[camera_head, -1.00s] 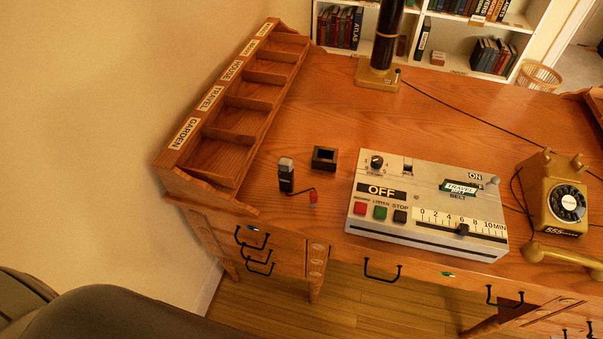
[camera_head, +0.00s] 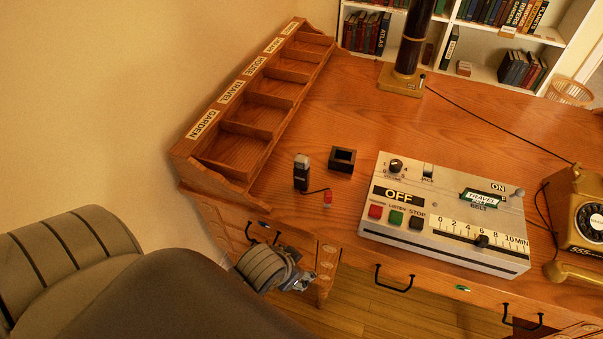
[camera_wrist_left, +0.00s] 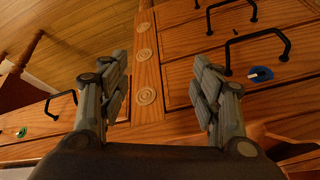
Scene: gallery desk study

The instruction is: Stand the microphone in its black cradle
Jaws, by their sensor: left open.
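The microphone (camera_head: 301,173) is a small black stick with a grey top, standing upright or nearly so on the desk, left of the cradle. A thin cord runs from it to a red plug (camera_head: 327,198) on the desk. The black cradle (camera_head: 342,159) is a small square box with an open, empty top. My left gripper (camera_head: 298,282) is below the desk's front edge, apart from the microphone. In the left wrist view my left gripper (camera_wrist_left: 160,92) is open and empty, facing the drawer fronts. My right gripper is not in view.
A recorder (camera_head: 450,210) with buttons and a slider stands right of the cradle. A labelled wooden sorter (camera_head: 262,95) lines the desk's left side. A telephone (camera_head: 580,215) is at far right. Black drawer handles (camera_wrist_left: 255,42) stick out near my left gripper. The desk behind the cradle is clear.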

